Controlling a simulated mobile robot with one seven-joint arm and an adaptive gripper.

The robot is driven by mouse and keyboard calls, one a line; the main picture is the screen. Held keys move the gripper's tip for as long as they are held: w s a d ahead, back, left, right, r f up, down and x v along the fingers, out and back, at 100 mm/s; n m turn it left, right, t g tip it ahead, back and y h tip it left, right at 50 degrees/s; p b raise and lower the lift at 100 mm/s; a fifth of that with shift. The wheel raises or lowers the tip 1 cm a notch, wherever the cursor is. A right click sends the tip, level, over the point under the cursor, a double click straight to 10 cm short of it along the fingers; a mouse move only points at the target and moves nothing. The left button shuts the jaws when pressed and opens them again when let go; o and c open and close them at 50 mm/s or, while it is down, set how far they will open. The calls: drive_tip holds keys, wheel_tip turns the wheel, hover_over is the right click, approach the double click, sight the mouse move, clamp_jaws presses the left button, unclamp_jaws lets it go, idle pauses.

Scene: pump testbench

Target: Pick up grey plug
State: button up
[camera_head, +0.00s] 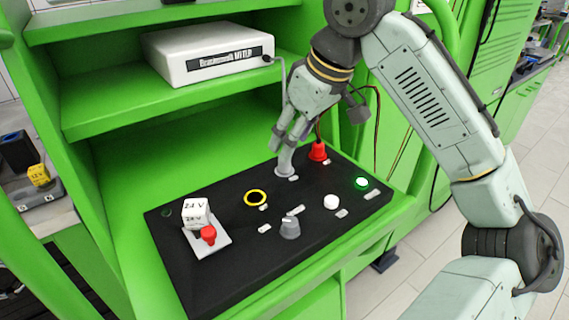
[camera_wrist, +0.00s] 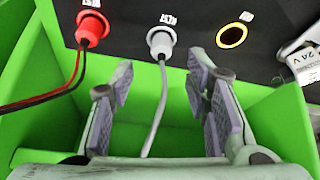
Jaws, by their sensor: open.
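The grey plug (camera_head: 285,163) sits upright in the far part of the black panel (camera_head: 190,285). A grey cable rises from it. In the wrist view the plug (camera_wrist: 161,42) shows light grey, with its cable running down between the fingers. My gripper (camera_head: 287,137) is open and empty, close to the plug in the head view and partly hiding its cable. In the wrist view the two fingers of my gripper (camera_wrist: 158,78) stand on either side of the cable, with the plug beyond the fingertips. I cannot tell whether a finger touches the cable.
A red plug (camera_head: 317,151) with red and black wires stands right of the grey plug. A yellow-ringed socket (camera_head: 255,198), a grey knob (camera_head: 290,228), a white button (camera_head: 331,202) and a lit green button (camera_head: 361,183) are on the panel. A white box (camera_head: 208,54) sits on the shelf above.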

sight(284, 168)
drive_tip(key=p+x, duration=0.1)
drive_tip(key=x, duration=0.4)
drive_tip(key=shift+s+f, duration=0.1)
drive_tip(key=shift+s, duration=0.05)
drive_tip(key=shift+c, duration=0.4)
clamp_jaws()
